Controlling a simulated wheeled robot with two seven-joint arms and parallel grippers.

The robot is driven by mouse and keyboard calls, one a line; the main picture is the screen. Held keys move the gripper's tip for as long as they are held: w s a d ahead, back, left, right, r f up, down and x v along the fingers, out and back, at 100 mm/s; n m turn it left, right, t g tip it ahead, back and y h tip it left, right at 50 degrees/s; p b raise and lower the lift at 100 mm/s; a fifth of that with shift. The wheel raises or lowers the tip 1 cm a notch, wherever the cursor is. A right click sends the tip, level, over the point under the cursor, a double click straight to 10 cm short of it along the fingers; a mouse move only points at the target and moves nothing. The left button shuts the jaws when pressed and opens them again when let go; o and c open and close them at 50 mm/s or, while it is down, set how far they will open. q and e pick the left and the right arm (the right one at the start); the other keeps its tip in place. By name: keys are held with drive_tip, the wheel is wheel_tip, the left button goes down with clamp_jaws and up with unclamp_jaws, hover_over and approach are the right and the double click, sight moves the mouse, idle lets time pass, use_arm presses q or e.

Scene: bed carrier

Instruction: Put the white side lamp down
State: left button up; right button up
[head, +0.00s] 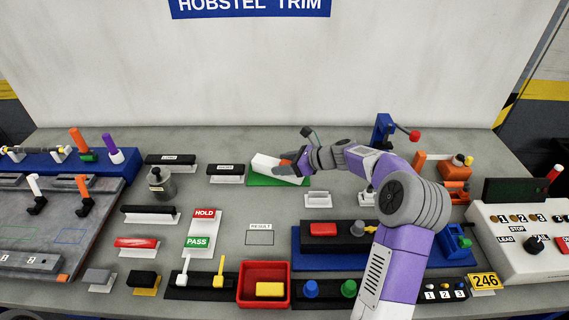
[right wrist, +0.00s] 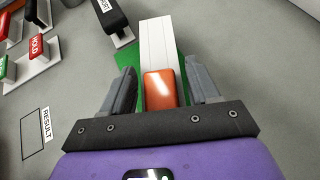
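The white side lamp (head: 268,163), a long white block with an orange end, lies over a green pad (head: 262,181) at the back middle of the bench. In the right wrist view the white body (right wrist: 160,45) points away from me and the orange end (right wrist: 160,90) is near. My right gripper (head: 287,164) is at the orange end. In the right wrist view its two fingers (right wrist: 163,90) stand on either side of the orange end, with a narrow gap on both sides. It looks open. My left gripper does not show.
Black blocks on white stands (head: 226,170) are left of the pad. A grey weight (head: 160,184) and the HOLD and PASS signs (head: 204,228) stand further left and nearer. A blue fixture (head: 383,132) stands to the right. The RESULT square (head: 260,238) is bare.

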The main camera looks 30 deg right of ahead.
drive_tip(key=shift+o, duration=1.2)
drive_tip(key=shift+r, duration=0.15)
drive_tip(key=p+v, duration=0.3)
drive_tip(key=v, duration=0.9)
drive_tip(key=shift+s, duration=0.1)
